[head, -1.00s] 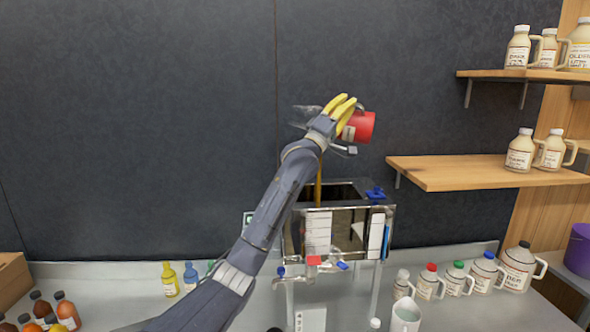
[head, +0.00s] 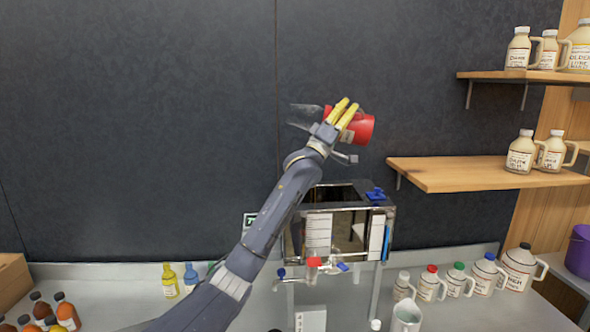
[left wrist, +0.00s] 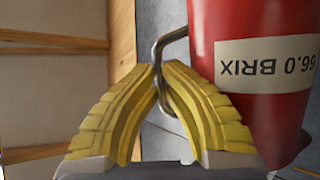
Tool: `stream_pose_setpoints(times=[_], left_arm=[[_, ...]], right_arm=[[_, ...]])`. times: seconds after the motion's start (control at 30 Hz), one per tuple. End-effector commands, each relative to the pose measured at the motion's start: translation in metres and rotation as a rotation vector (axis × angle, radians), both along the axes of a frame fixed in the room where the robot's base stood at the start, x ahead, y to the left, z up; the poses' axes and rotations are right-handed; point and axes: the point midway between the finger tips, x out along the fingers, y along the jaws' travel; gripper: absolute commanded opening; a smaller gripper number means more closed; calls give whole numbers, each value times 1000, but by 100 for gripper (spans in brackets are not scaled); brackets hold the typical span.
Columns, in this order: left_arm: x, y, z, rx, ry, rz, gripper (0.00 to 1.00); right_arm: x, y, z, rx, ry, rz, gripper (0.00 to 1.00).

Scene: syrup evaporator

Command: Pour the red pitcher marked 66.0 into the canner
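The red pitcher (head: 361,128) is up in the air above the canner, lying on its side in the head view. Its label reads "66.0 BRIX" and appears upside down in the left wrist view (left wrist: 268,62). My left gripper (head: 345,113) has its yellow fingers closed around the pitcher's wire handle (left wrist: 168,75). The canner (head: 338,235) is a steel box with an open top, a dark inside and taps on its front. No stream shows below the pitcher. My right gripper is not in view.
Wooden shelves (head: 480,174) with syrup jugs stand at right. Several jugs with coloured caps (head: 459,280) line the counter, and a light pitcher (head: 406,317) stands at its front. Small bottles (head: 63,308) are at left. A clear object (head: 304,116) shows behind the gripper.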

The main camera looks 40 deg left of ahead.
Motion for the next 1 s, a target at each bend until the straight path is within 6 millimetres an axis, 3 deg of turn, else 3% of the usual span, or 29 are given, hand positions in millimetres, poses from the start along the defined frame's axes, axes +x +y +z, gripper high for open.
stream_pose_setpoints(times=[0.53,1.0], left_arm=[[-4,-7,-8,164,-71,105,0],[-7,-11,-11,134,-100,74,0]], right_arm=[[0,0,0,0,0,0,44],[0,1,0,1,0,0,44]])
